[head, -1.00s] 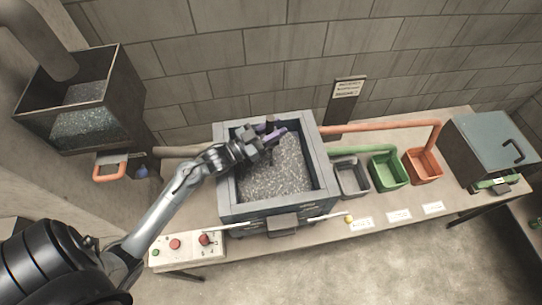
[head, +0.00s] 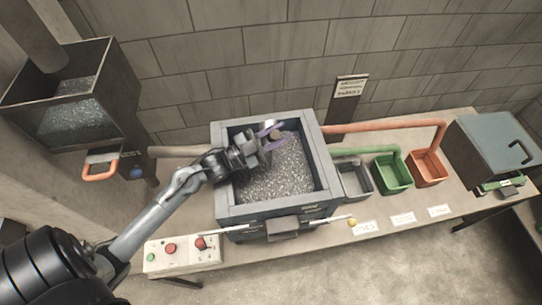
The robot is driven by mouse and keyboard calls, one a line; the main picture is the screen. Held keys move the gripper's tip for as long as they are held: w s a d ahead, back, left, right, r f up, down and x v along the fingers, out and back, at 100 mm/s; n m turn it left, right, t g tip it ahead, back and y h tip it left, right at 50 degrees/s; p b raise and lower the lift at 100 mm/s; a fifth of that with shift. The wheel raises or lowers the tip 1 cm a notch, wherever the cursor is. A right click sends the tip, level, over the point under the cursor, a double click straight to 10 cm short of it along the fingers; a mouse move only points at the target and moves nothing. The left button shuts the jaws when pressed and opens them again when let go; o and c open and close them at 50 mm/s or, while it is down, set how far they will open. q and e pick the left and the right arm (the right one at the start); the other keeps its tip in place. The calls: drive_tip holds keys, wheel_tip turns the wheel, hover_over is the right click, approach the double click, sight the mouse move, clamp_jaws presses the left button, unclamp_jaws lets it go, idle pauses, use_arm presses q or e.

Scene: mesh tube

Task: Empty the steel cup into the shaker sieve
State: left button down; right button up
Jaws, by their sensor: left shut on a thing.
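The shaker sieve (head: 230,208) is a grey square frame on the bench, with a layer of grey granules (head: 275,180) inside. My left gripper (head: 268,139) is over the back part of the sieve, above the granules. My right gripper is not in view.
A hopper (head: 75,110) with granules and an orange handle (head: 100,172) stands at left. A control box (head: 182,254) with buttons sits at front. Grey (head: 355,183), green (head: 393,174) and orange (head: 428,168) bins stand right of the sieve, then a grey lidded box (head: 497,150).

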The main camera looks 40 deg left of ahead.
use_arm(q)
drive_tip(key=shift+s+d+r+m, duration=0.1)
drive_tip(key=shift+s+d+m, duration=0.05)
drive_tip(key=shift+m, duration=0.25)
drive_tip(key=shift+s+d+m+h+b, duration=0.3)
drive_tip(key=shift+m+h+b, duration=0.3)
drive_tip(key=shift+m+b, duration=0.35)
